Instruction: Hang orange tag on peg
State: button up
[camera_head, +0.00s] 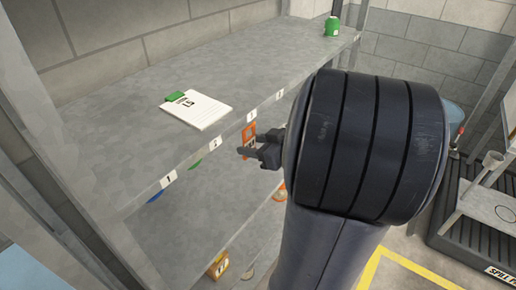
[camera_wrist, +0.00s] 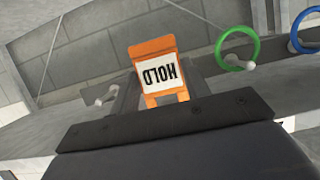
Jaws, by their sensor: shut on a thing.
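The orange tag (camera_head: 249,134), with a white "HOLD" label, is in the jaws of my gripper (camera_head: 244,151), just in front of the upper shelf's edge. In the wrist view the tag (camera_wrist: 152,52) stands between the two fingers, its lettering upside down. A pale, round-ended peg (camera_wrist: 106,95) shows left of the tag and looks bare. A green ring (camera_wrist: 220,48) and a blue ring (camera_wrist: 294,32) hang at other pegs to the right. In the head view, any peg near the tag is hidden.
The upper shelf (camera_head: 120,120) carries a notepad (camera_head: 198,110) with a green clip and a green can (camera_head: 331,27). Number labels line its edge. Below are an orange object (camera_head: 280,193) and a yellow box (camera_head: 218,264). A spill pallet (camera_head: 470,235) stands at right.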

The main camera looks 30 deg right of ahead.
jog(key=r+b+x, duration=0.1)
jog(key=b+x, duration=0.1)
jog(key=x, duration=0.5)
jog(key=shift+w+a+b, duration=0.15)
jog(key=shift+w+b, duration=0.2)
jog(key=shift+w, duration=0.2)
dwell(0.5)
dwell(0.4)
jog(key=o, duration=1)
jog(key=shift+o, duration=0.2)
